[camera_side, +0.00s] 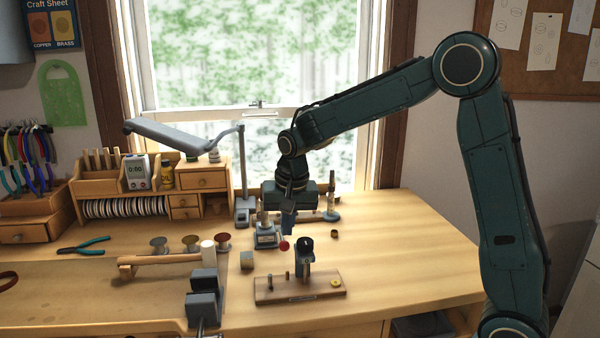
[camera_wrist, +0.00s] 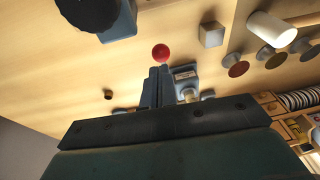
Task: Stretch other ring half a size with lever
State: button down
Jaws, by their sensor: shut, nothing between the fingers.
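My gripper (camera_side: 288,229) is shut and empty, pointing down beside the ring stretcher. The stretcher (camera_side: 265,238) is a small blue-grey bench tool with an upright post and a lever ending in a red knob (camera_side: 284,246). In the wrist view the fingers (camera_wrist: 160,70) are together, with the red knob (camera_wrist: 161,52) just beyond their tips. The stretcher base (camera_wrist: 185,75) is partly hidden by them. I cannot tell whether the fingers touch the lever. A small brown ring-like piece (camera_side: 334,234) lies on the bench to the right. Any ring on the stretcher is too small to make out.
A wooden board (camera_side: 262,294) with pegs, a dark blue stand (camera_side: 305,254) and a yellow piece (camera_side: 336,282) is in front. A metal cube (camera_side: 247,260), white-headed mallet (camera_side: 207,250) and vise (camera_side: 203,295) are left. A lamp (camera_side: 243,190) stands behind. The right bench is clear.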

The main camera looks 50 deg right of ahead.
jog(key=shift+a+f, duration=0.15)
jog(key=shift+f, duration=0.4)
jog(key=shift+s+a+f, duration=0.15)
jog(key=shift+f, duration=0.2)
jog(key=shift+s+a+f, duration=0.15)
jog(key=shift+f, duration=0.2)
jog(key=shift+d+r, duration=0.2)
jog(key=shift+r, duration=0.5)
jog(key=d+v, duration=0.1)
jog(key=v, duration=1)
jog(key=shift+a, duration=0.35)
jog(key=c, duration=2.1)
grip_release()
jog(key=shift+v, duration=0.75)
